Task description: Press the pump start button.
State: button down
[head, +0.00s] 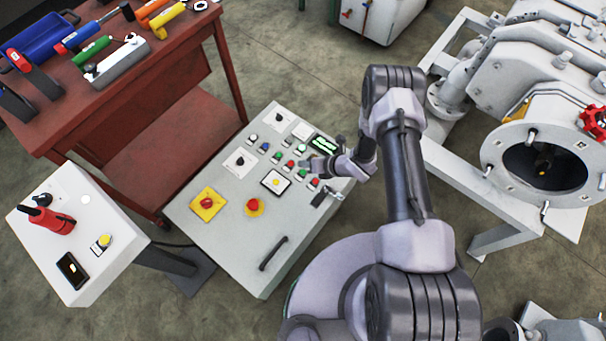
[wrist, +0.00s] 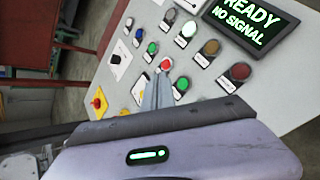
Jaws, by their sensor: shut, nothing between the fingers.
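The sloped grey control panel (head: 225,250) stands in the middle of the head view and fills much of the wrist view (wrist: 275,88). It carries rows of small round red, green, white and amber buttons with labels too small to read. I cannot tell which is the pump start button. My gripper (head: 306,163) is shut and empty over the button rows. In the wrist view its closed fingertips (wrist: 161,78) appear just below a red button (wrist: 165,64), between two green buttons (wrist: 152,48) and (wrist: 182,84). Whether the tips touch the panel is unclear.
The panel's display (wrist: 240,22) reads "READY NO SIGNAL".

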aim_at(305, 173)
notch_tip(305, 173, down, 4)
jog(key=shift+r+b, duration=0.15)
jog(key=shift+b, duration=1)
jog(key=shift+r, duration=0.1)
dwell(0.9)
jog(key=shift+f, duration=0.4)
